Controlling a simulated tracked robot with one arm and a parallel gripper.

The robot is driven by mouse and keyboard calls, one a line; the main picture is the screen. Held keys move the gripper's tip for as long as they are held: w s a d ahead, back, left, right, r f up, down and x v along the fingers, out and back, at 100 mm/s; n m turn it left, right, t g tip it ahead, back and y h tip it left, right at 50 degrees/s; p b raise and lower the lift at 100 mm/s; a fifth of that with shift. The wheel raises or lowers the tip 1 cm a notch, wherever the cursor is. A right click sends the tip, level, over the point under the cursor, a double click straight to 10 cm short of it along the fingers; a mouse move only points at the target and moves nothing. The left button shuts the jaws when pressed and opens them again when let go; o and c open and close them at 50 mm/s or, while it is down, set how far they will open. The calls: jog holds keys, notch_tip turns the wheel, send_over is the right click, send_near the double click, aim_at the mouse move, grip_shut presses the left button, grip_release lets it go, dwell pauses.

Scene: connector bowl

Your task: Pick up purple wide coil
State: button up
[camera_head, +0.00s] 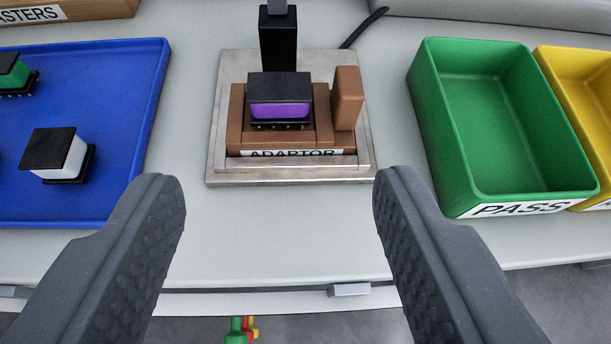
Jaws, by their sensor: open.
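The purple wide coil (280,110), with a black top and black base, sits upright in the brown adaptor (236,122) on a metal plate. A label reading "ADAPTOR" is on the adaptor's front. My gripper (279,190) is open and empty, its two grey fingers spread wide. The fingers are on the near side of the adaptor, one to its left and one to its right, apart from the coil. The coil lies between them in the picture, farther away.
A black post (278,45) stands right behind the coil, and a brown block (347,97) stands at its right. A blue tray (130,100) at left holds a white coil (62,153) and a green coil (14,75). A green PASS bin (440,110) and a yellow bin (590,75) are at right.

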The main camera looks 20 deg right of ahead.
jog(key=f, duration=0.1)
send_near(279, 87)
jog(key=shift+d+x, duration=0.25)
jog(key=shift+x, duration=0.95)
jog(key=shift+a+x, duration=0.2)
jog(key=shift+x, duration=2.55)
jog(key=shift+f, duration=0.1)
jog(key=c, duration=0.8)
jog(key=shift+c, duration=0.2)
